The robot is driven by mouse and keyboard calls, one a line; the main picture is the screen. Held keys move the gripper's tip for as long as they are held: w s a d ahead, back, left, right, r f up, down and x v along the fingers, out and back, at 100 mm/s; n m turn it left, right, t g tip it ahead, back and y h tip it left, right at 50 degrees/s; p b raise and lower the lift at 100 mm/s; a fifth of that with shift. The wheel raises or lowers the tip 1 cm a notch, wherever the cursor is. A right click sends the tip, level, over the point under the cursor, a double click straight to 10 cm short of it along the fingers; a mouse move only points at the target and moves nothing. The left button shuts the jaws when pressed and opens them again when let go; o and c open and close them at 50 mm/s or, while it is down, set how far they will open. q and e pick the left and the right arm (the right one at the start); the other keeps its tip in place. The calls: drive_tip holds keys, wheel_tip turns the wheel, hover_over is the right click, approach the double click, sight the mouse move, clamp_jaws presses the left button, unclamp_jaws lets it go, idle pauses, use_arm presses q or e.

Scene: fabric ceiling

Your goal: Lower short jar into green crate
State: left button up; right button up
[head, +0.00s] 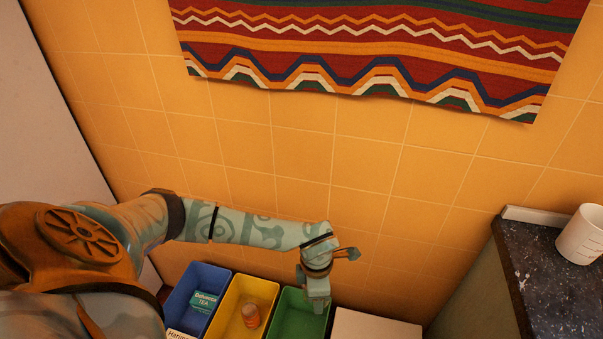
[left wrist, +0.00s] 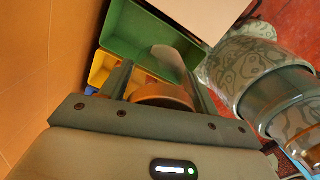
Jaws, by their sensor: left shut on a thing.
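The green crate (head: 289,324) stands on the low surface at the bottom of the head view, and it fills the upper middle of the left wrist view (left wrist: 130,30). My left gripper (head: 317,300) points down over the green crate. In the left wrist view my left gripper (left wrist: 163,82) is shut on a round thing with an orange-brown rim, which I take as the short jar (left wrist: 162,98). The jar is over the crate's opening there. In the head view the gripper hides the jar. My right gripper is in neither view.
A yellow crate (head: 268,285) holding an orange-and-white jar (head: 250,316) and a blue crate (head: 183,298) with a tea box (head: 204,301) stand left of the green crate. A white box (head: 375,326) is at its right. A dark counter (head: 550,270) with a white cup (head: 582,235) is far right.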

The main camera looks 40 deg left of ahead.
use_arm(q)
drive_tip(key=a+f+n+b, duration=0.3)
drive_tip(key=f+n+b, duration=0.4)
drive_tip(key=f, duration=0.4)
drive_tip(key=w+a+f+n+b, duration=0.1)
drive_tip(key=a+f+n+b, duration=0.3)
drive_tip(key=f+n+b, duration=0.3)
wheel_tip(320, 180, down, 5)
drive_tip(key=n, duration=0.2)
drive_tip(key=shift+f+n+b, duration=0.15)
drive_tip(key=shift+n+b, duration=0.15)
drive_tip(key=shift+n, duration=0.1)
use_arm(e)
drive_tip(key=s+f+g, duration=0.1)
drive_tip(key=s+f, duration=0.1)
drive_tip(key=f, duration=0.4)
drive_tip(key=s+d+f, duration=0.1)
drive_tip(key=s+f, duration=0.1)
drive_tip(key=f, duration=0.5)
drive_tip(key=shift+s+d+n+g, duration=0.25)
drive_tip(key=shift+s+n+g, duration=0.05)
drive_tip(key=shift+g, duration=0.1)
use_arm(q)
drive_tip(key=shift+a, duration=0.1)
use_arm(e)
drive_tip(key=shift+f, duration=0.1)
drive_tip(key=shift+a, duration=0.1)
